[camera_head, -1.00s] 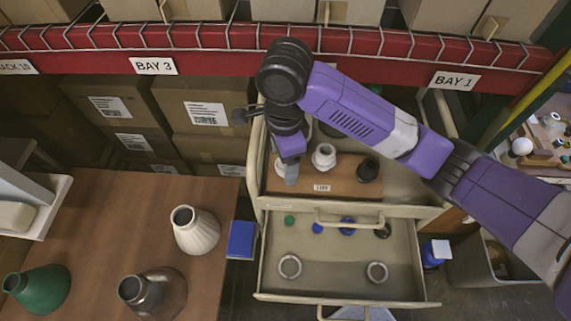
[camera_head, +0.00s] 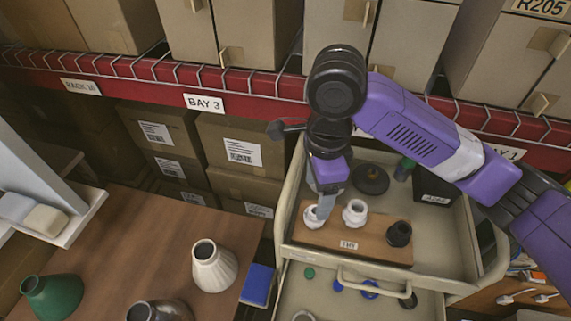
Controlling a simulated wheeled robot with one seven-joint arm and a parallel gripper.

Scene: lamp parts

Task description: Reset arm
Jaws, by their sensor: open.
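My purple arm reaches in from the right, and my gripper (camera_head: 325,207) points down over the upper drawer (camera_head: 440,240). Its fingers are seen edge-on, in front of a white lamp socket (camera_head: 311,217) on a wooden board (camera_head: 370,245). I cannot tell whether the fingers touch that socket. A second white socket (camera_head: 355,212) and a dark socket (camera_head: 399,234) stand on the same board, to the right of my gripper.
A dark round part (camera_head: 370,180) and a black bin (camera_head: 435,187) lie behind the board. The lower drawer (camera_head: 330,305) is also open, with small parts. Left, a table holds a white shade (camera_head: 213,266), green shade (camera_head: 52,297) and metallic shade (camera_head: 158,311). Boxes and a red rack stand behind.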

